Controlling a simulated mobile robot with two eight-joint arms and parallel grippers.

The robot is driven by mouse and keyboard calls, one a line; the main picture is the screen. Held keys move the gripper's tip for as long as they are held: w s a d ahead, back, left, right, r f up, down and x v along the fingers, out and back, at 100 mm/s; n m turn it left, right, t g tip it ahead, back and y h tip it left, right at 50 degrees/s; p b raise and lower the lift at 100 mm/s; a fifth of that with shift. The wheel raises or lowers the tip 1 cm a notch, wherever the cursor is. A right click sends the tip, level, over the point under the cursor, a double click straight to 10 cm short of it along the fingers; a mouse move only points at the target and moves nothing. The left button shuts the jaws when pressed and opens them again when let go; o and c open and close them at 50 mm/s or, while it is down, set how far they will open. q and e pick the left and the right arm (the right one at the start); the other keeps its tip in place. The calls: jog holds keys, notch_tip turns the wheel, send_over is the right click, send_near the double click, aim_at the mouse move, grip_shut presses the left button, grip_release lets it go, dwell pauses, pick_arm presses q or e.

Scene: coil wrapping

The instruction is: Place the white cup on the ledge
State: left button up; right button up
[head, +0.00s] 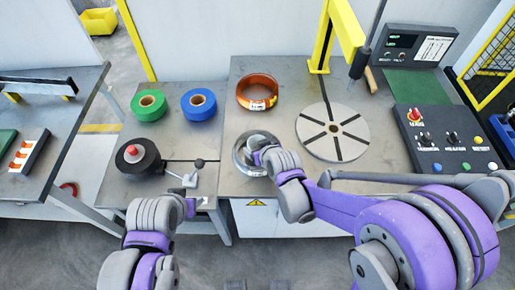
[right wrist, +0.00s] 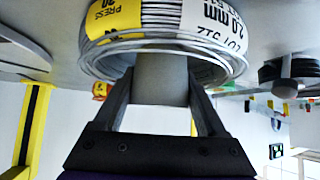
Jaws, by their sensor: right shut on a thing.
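I see no white cup in either view, and nothing that I can clearly name as the ledge. My right gripper (head: 262,154) is at the silver wire coil (head: 241,160) on the middle table, at its right side. The coil carries white and yellow labels.
The table (head: 285,190) holds a copper coil (head: 258,90), a round slotted disc (head: 312,133) and a control panel (head: 440,140). At left are green tape (head: 137,108), blue tape (head: 199,116) and a black spool (head: 128,166). A yellow post (head: 325,40) stands behind.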

pick_arm(q)
jog(key=shift+s, duration=0.1)
pick_arm(e)
jog(key=shift+s+f, duration=0.1)
jog(key=shift+f, duration=0.05)
jog(key=shift+f, duration=0.2)
pick_arm(q)
jog(key=shift+f, duration=0.15)
pick_arm(e)
jog(key=o, duration=1.4)
jog(key=shift+r, duration=0.1)
jog(key=shift+r, duration=0.25)
jog(key=shift+s+d+r, duration=0.1)
jog(key=shift+s+r, duration=0.1)
jog(key=shift+r, duration=0.05)
jog(key=p+v, duration=0.1)
jog(key=v, duration=0.8)
jog(key=shift+s+r+p, duration=0.1)
jog(key=shift+s+p, duration=0.1)
jog(key=shift+p, duration=0.1)
pick_arm(q)
jog(key=shift+w+r, duration=0.4)
jog(key=shift+r, duration=0.4)
jog(key=shift+w+r, duration=0.35)
jog(key=shift+r, duration=0.45)
pick_arm(e)
jog(key=shift+v, duration=0.9)
